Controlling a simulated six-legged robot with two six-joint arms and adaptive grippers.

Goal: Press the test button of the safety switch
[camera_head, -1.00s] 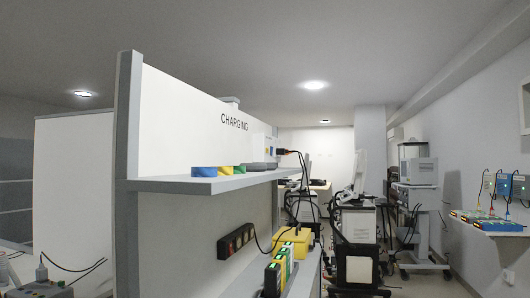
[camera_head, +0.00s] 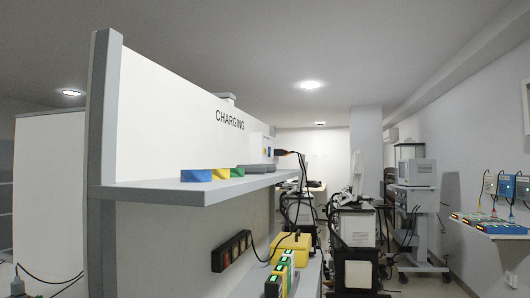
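No part clearly readable as the safety switch or its test button shows. A small pale box (camera_head: 268,146) with a dark plug (camera_head: 280,152) sits on the white charging panel (camera_head: 170,115), above the far end of the grey shelf. It is too small to tell whether this is the safety switch, and no button can be made out on it. A dark socket strip (camera_head: 232,250) is mounted below the shelf. Neither of my grippers is in view.
Below stand upright battery packs (camera_head: 280,276) and a yellow case (camera_head: 292,246). Wheeled machines (camera_head: 355,235) stand behind.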

